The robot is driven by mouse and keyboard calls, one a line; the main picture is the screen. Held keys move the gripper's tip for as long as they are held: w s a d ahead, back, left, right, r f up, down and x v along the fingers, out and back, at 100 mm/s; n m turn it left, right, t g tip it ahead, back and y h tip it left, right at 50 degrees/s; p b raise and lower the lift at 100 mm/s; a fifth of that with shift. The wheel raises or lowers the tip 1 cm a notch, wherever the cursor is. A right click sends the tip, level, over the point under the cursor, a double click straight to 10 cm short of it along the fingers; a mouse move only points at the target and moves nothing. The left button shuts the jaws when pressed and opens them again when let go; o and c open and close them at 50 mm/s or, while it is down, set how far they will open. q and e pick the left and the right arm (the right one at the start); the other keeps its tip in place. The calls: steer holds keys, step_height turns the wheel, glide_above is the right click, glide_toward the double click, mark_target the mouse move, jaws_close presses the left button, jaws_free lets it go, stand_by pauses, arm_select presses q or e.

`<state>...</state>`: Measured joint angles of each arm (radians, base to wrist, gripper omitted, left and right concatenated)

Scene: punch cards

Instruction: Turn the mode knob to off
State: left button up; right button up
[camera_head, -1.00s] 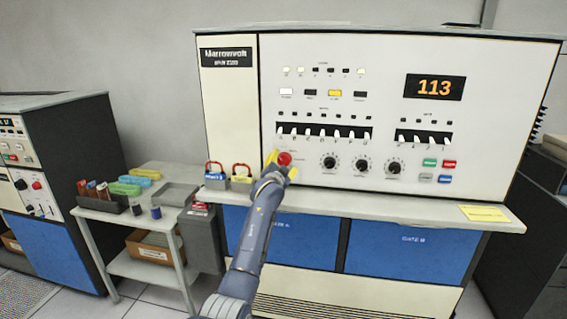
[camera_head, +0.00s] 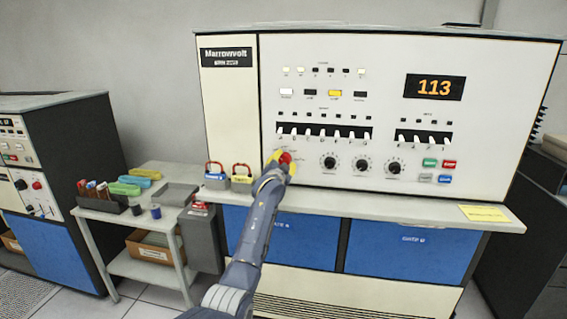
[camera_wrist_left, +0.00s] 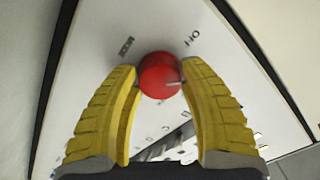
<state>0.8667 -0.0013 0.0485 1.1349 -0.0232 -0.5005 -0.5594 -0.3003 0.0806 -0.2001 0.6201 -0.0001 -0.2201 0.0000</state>
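The red mode knob (camera_head: 285,158) is on the lower left of the cabinet's white front panel. In the left wrist view the round knob (camera_wrist_left: 158,72) shows a pale pointer mark toward its lower right. My right gripper is not in view.
Several black dials (camera_head: 361,164) and a row of white switches (camera_head: 323,134) are right of the knob. Two padlocks (camera_head: 241,175) stand on the ledge (camera_head: 390,208) to the left. A grey cart (camera_head: 110,215) stands left of the cabinet. The display (camera_head: 434,88) reads 113.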

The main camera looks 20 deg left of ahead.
arm_select(q)
steer(key=c, duration=0.7)
steer(key=shift+n, duration=0.3)
steer(key=n, duration=0.3)
steer(key=shift+n, duration=2.6)
steer(key=o, duration=1.4)
steer(key=shift+c, duration=0.2)
steer(key=s+d, duration=0.1)
steer(key=s, duration=1.1)
